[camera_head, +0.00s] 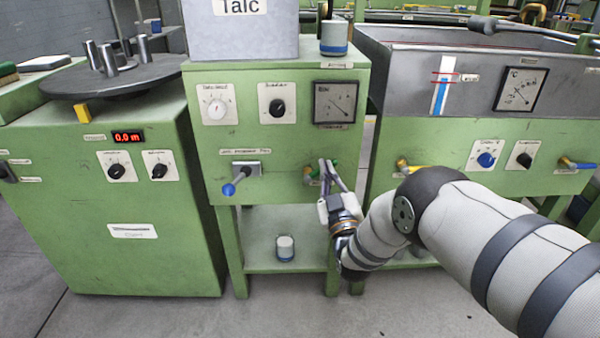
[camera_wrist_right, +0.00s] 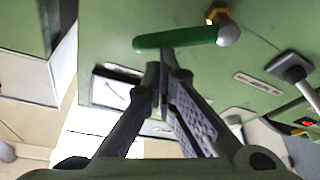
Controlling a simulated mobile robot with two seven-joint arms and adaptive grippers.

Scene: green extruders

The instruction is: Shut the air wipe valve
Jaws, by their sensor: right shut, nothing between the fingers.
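The valve with the green handle (camera_head: 337,170) sits low on the right part of the middle green cabinet's front, partly hidden by my right gripper. In the right wrist view the green handle (camera_wrist_right: 180,39) lies crosswise just beyond my fingertips, with a grey end piece and a brass fitting (camera_wrist_right: 217,15) at its right end. My right gripper (camera_head: 328,167) is shut and empty, and it also shows in the wrist view (camera_wrist_right: 166,70). The tips are close to the handle; I cannot tell whether they touch it. My left gripper is not in view.
On the same cabinet are a blue-knobbed lever (camera_head: 229,188), dials and a gauge (camera_head: 335,102). A Talc box (camera_head: 242,30) and a cup (camera_head: 334,38) stand on top. The water tank (camera_head: 400,60) at right has a yellow-handled valve (camera_head: 415,169). The floor in front is clear.

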